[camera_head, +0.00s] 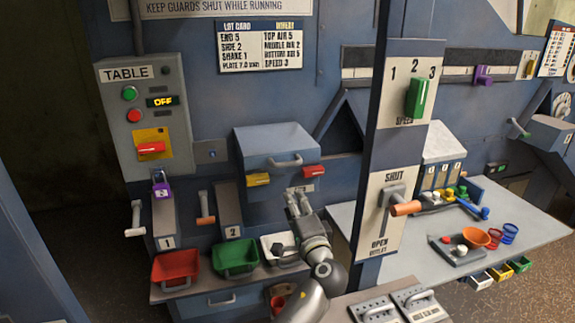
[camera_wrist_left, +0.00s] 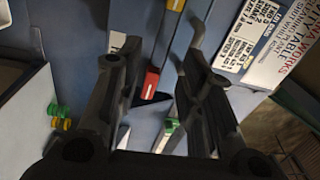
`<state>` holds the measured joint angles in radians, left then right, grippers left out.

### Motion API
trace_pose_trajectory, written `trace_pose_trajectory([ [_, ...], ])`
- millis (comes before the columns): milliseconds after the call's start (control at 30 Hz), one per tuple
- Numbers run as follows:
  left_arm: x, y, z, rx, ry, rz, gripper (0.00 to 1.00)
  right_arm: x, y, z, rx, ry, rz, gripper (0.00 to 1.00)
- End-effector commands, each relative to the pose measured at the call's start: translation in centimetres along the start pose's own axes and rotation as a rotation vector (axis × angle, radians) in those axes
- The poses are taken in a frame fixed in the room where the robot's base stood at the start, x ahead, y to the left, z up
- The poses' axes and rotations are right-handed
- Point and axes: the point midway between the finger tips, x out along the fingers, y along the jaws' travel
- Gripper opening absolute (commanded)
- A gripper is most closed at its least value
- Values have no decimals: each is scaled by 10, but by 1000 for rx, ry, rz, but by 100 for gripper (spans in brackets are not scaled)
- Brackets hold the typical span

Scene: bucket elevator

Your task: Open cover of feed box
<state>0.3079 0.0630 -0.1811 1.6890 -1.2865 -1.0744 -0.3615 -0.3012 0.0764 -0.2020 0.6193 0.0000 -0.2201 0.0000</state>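The blue box that looks like the feed box (camera_head: 262,164) stands on the machine's front in the head view. Its cover (camera_head: 275,138) lies closed, with a grey handle (camera_head: 285,161) on the front. A yellow latch (camera_head: 258,180) is at the left below the cover and a red latch (camera_head: 313,172) at the right. My left gripper (camera_head: 298,194) is just below the red latch in the picture. In the left wrist view its fingers (camera_wrist_left: 158,85) are apart and empty, with the red latch (camera_wrist_left: 151,84) showing between them. My right gripper is out of view.
A red bin (camera_head: 177,268), a green bin (camera_head: 235,257) and a white bin (camera_head: 278,246) stand on a ledge below. A post with a SHUT/OPEN lever (camera_head: 405,208) rises at the right. A grey table (camera_head: 420,262) holds trays and cups beyond it.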

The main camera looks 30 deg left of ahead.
Motion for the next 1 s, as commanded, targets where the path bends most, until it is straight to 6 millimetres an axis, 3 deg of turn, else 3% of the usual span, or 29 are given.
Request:
trace_pose_trajectory([
  [33,5,-16,-7,24,-4,-47,35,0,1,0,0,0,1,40],
  [100,9,-31,-13,52,-6,-91,35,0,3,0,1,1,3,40],
  [200,14,-41,-16,71,-10,-119,35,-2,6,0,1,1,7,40],
  [367,32,-46,-16,74,-10,-123,35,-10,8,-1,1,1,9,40],
  [700,94,-53,-15,73,-11,-119,35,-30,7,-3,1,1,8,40],
  [1000,117,-52,-15,72,-10,-118,35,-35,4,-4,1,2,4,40],
])
